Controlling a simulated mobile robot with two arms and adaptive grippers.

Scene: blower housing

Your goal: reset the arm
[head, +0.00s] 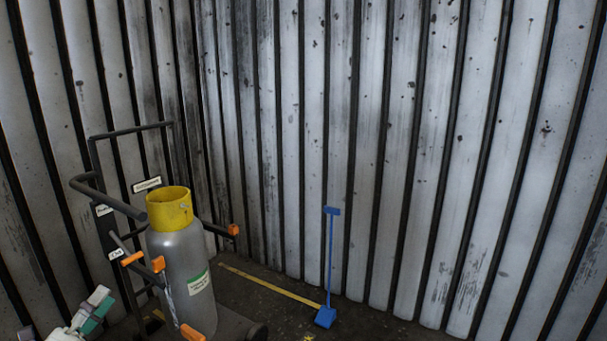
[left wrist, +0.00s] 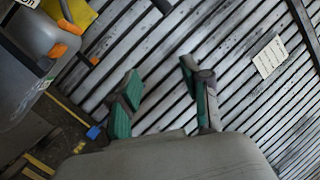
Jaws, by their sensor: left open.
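My left gripper (head: 98,308) is at the lower left of the head view, in front of and to the left of the grey gas cylinder (head: 186,275). In the left wrist view, its two green-padded fingers stand apart with nothing between them (left wrist: 158,80). My right gripper is in neither view.
The cylinder has a yellow collar (head: 170,208) and stands at a black-railed cart (head: 110,205) with orange-tipped bars. A blue long-handled tool (head: 330,260) stands near the ribbed metal wall (head: 400,120). A yellow line (head: 270,285) crosses the dark floor.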

